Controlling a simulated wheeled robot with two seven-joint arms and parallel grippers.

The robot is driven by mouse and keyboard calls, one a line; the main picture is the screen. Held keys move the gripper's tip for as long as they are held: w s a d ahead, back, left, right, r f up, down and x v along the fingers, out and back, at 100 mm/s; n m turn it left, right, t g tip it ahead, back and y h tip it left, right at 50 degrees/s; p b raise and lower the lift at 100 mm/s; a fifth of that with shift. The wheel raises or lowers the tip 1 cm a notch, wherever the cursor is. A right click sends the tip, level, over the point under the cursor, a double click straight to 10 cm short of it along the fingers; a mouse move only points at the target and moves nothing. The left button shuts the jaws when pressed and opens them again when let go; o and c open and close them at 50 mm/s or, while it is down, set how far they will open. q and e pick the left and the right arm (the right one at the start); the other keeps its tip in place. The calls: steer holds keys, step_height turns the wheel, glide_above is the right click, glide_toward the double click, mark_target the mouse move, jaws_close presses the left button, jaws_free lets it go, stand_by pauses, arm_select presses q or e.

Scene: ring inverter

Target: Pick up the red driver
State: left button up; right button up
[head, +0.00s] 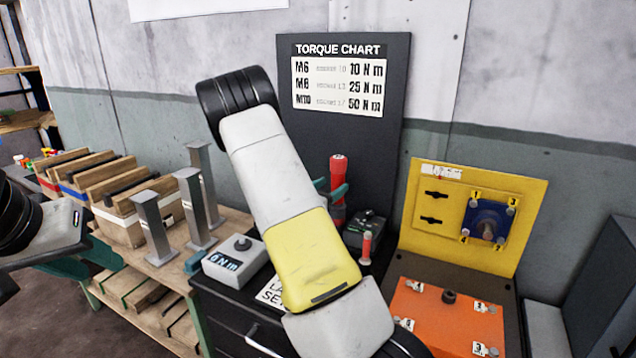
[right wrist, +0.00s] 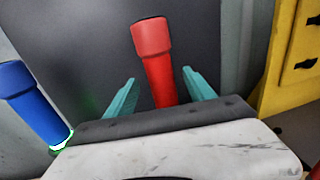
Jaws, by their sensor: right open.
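The red driver (head: 338,178) stands upright on the black cabinet top, in front of the torque chart board. It also shows in the right wrist view (right wrist: 155,55), between the two teal fingers. My right gripper (right wrist: 160,92) is open, one finger on each side of the red driver, with gaps visible. In the head view my right gripper (head: 331,189) is partly hidden by my right arm, as is the driver's lower part. My left gripper (head: 82,262) is at the left edge, over the wooden bench, far from the driver; its jaw opening is unclear.
A blue driver (right wrist: 36,103) stands left of the right gripper in the wrist view. A torque meter box (head: 234,260), a small red-handled tool (head: 366,248) and a dark charger-like unit (head: 364,229) are nearby. A yellow panel (head: 480,218) and orange plate (head: 448,318) stand right.

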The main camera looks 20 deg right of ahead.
mark_target(343, 178)
steer(key=x, duration=0.7)
steer(key=shift+r, duration=0.1)
jaws_close()
